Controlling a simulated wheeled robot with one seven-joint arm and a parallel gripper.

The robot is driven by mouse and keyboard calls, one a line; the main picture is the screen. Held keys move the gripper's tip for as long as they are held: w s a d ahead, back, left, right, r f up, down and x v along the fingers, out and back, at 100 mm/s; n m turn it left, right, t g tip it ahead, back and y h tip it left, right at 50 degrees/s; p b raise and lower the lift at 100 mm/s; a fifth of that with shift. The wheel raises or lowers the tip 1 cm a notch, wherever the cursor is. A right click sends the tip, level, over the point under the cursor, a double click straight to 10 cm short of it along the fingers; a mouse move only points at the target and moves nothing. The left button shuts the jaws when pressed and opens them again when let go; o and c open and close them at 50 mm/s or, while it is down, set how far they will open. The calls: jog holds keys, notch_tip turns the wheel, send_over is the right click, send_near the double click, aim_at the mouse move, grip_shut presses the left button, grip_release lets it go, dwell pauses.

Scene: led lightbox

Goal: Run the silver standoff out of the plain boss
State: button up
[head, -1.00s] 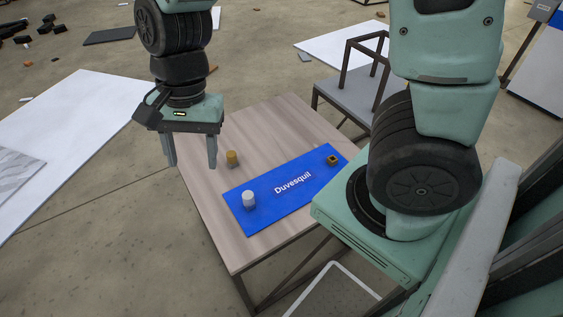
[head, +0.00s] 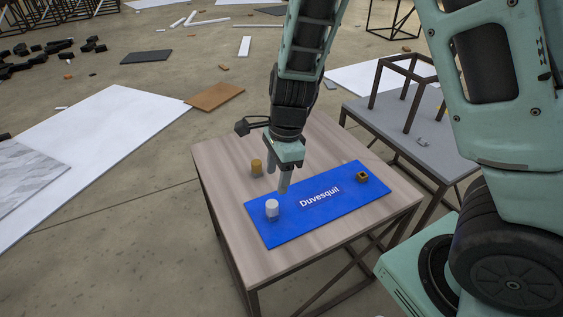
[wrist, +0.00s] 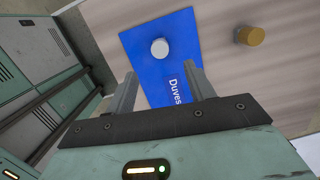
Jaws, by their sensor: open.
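The silver standoff (head: 272,208) stands upright at the left end of the blue Duvesquil panel (head: 295,228). The boss under it is hidden or too small to make out. In the wrist view the silver standoff (wrist: 159,48) shows end-on, beyond the fingertips and roughly in line with the gap between them. My gripper (head: 281,189) is open and empty, pointing down above the panel, just behind and slightly right of the standoff. Its two fingers also show in the wrist view (wrist: 162,82), apart and not touching the standoff.
A gold cylinder (head: 256,168) stands on the wooden table (head: 225,165) behind the panel. A small square brass piece with a dark hole (head: 362,176) sits at the panel's right end. A grey table with a dark frame (head: 400,120) is close on the right.

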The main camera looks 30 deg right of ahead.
aim_at(272, 203)
jog(key=f+b, duration=0.1)
jog(key=f, duration=0.2)
jog(key=a+f+b, duration=0.1)
jog(key=f, duration=0.2)
jog(key=f+b, duration=0.2)
jog(key=f, duration=0.2)
jog(key=shift+a+f, duration=0.1)
jog(key=shift+a, duration=0.2)
grip_shut()
jog(key=n, duration=0.1)
jog(key=n+p, duration=0.1)
jog(key=n, duration=0.1)
jog(key=n+p, duration=0.1)
jog(key=n, duration=0.1)
jog(key=shift+r+g, duration=0.25)
jog(key=shift+g, duration=0.15)
jog(key=n+p, duration=0.1)
jog(key=n, duration=0.3)
jog(key=shift+g+p, duration=0.3)
jog(key=shift+p, duration=0.1)
jog(key=shift+f+n+h, duration=0.15)
jog(key=shift+n+h, duration=0.15)
jog(key=shift+n, duration=0.2)
jog(key=shift+r+p, duration=2.4)
jog(key=shift+r, duration=0.2)
